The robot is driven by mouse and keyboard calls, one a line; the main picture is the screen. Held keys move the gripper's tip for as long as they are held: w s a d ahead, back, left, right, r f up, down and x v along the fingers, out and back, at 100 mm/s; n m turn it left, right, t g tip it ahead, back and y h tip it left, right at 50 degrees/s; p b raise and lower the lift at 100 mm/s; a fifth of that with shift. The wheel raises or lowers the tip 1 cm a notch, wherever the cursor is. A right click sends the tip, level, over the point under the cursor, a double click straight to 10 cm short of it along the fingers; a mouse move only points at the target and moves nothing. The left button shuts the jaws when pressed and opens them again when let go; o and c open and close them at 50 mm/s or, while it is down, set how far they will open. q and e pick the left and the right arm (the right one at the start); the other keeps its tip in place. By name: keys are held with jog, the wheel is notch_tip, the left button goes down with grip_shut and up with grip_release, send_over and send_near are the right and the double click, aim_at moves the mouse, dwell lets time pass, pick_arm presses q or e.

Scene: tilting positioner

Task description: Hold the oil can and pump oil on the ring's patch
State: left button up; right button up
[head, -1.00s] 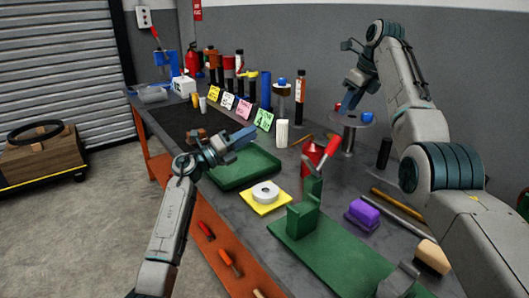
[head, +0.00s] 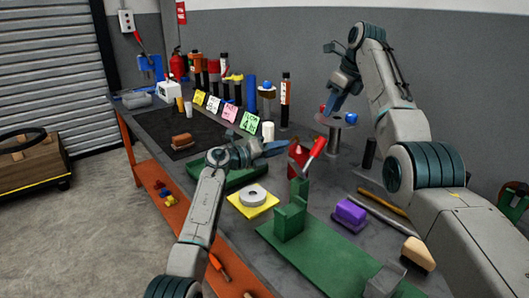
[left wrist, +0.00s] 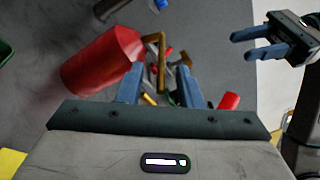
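The red oil can (head: 297,156), with a red-gripped lever (head: 318,146), stands on the bench behind the green bracket. It also shows in the left wrist view (left wrist: 104,62), with a bent brass-coloured piece (left wrist: 155,62) ahead of my fingers. My left gripper (head: 285,147) is just left of the can; its fingers are apart in the left wrist view (left wrist: 160,88), with no firm hold visible. My right gripper (head: 334,104) is raised near a round stand, fingers apart in the left wrist view (left wrist: 257,44). The pale ring (head: 253,194) lies on a yellow pad (head: 240,207); I cannot make out its patch.
A green bracket (head: 290,221) on a green plate (head: 312,262) stands in front of the can. A purple block (head: 350,212) and rods lie to its right. A green tray (head: 206,184) is partly behind my left arm. Bottles and coloured cards line the back.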

pick_arm(q)
jog(key=shift+x, duration=0.85)
jog(key=shift+c, duration=0.2)
grip_shut()
pick_arm(e)
grip_shut()
jog(key=shift+a, duration=0.1)
dwell(0.9)
jog(key=shift+w+a+f+n+t, duration=0.3)
jog(key=shift+a+f+n+t, duration=0.35)
jog(key=shift+f, duration=0.55)
jog(key=shift+w+a+f+n+t, duration=0.3)
jog(key=shift+f+n+t, duration=0.2)
jog(key=shift+f+t, duration=0.5)
jog(key=shift+w+a+f+n+t, duration=0.35)
jog(key=shift+f+n+t, duration=0.2)
jog(key=shift+f, duration=0.85)
